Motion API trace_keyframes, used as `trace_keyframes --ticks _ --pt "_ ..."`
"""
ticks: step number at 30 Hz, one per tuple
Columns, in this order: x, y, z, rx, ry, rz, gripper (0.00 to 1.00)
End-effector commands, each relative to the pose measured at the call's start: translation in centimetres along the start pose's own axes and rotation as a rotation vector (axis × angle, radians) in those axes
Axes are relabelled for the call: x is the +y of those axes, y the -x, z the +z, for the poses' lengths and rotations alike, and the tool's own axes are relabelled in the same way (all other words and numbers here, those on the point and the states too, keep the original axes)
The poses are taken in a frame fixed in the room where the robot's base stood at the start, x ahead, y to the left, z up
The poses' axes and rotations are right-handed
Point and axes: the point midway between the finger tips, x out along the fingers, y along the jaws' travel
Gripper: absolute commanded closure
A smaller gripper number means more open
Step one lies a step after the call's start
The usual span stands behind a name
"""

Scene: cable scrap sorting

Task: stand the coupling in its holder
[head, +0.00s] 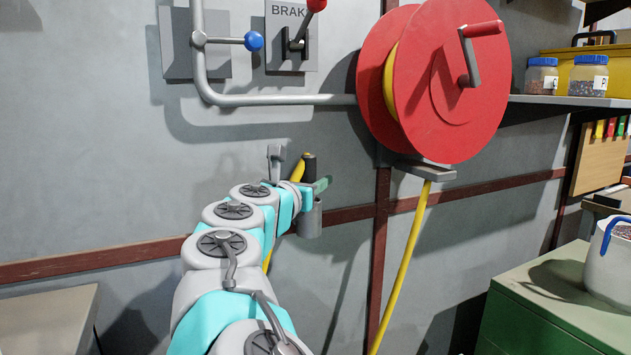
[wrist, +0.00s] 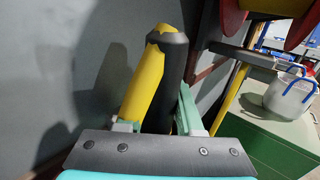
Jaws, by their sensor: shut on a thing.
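The coupling is a dark grey cylinder (head: 309,165) with the yellow hose (head: 299,168) at its top. It stands close to upright near the wall, and also shows in the wrist view (wrist: 173,70). My gripper (head: 306,187) is shut on it, with one green finger on each side in the wrist view (wrist: 160,115). A grey cup (head: 309,219), which looks like the holder, is directly below the gripper. The gripper and arm hide the coupling's lower end, so I cannot tell whether it is inside the cup.
A grey hook (head: 276,162) is on the wall just left of the coupling. A red hose reel (head: 440,80) hangs at the right, its yellow hose running down. A green cabinet (head: 545,305) is at lower right, a grey-topped table (head: 45,315) at lower left.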

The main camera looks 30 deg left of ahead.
Motion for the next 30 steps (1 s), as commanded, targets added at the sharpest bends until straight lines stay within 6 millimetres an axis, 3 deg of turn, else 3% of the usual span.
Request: trace_keyframes --ticks 23,24,30 --pt "0.03 0.14 0.05 -0.001 0.0 0.001 1.0" --pt "0.02 0.14 0.05 -0.001 0.0 0.001 0.6" --pt "0.01 0.13 0.03 0.0 0.0 0.001 0.38"
